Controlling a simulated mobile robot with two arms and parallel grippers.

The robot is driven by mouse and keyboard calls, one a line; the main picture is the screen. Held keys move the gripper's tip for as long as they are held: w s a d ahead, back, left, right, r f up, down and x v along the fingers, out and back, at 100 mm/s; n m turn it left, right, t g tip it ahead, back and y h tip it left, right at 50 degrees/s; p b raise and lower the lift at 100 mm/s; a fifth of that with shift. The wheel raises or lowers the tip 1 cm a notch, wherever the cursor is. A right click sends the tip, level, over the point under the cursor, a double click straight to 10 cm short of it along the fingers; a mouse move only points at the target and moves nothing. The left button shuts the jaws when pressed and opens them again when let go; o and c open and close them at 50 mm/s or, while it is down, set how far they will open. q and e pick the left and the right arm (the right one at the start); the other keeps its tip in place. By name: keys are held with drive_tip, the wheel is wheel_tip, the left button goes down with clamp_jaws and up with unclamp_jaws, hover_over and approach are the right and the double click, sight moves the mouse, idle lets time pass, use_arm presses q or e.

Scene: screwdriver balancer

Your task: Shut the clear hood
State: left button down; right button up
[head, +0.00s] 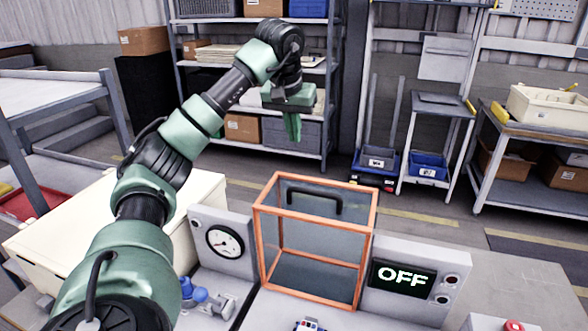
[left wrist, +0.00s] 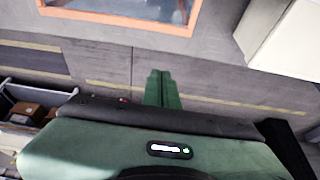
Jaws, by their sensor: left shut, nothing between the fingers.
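The clear hood (head: 318,245) is a see-through box with an orange frame. It appears swung up at the back of the machine, between the gauge panel and the display panel. Its black handle (head: 314,197) shows near the top. Part of its orange frame and pane shows at the top of the left wrist view (left wrist: 125,14). My left gripper (head: 293,130) is beyond and above the hood, pointing down, apart from it and empty. Its green fingers are together in the left wrist view (left wrist: 162,88). My right gripper is not in view.
A round gauge (head: 224,241) is left of the hood and a display reading OFF (head: 402,277) is right of it. A cream case (head: 205,190) stands at the left. Shelves (head: 330,90) and a cart (head: 440,105) stand behind, across open floor.

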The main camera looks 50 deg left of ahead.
use_arm(q)
wheel_tip(320, 180, down, 9)
drive_tip(key=p, duration=0.2)
drive_tip(key=shift+s+d, duration=0.15)
drive_tip(key=shift+s, duration=0.15)
drive_tip(key=shift+w+f, duration=0.1)
idle(0.4)
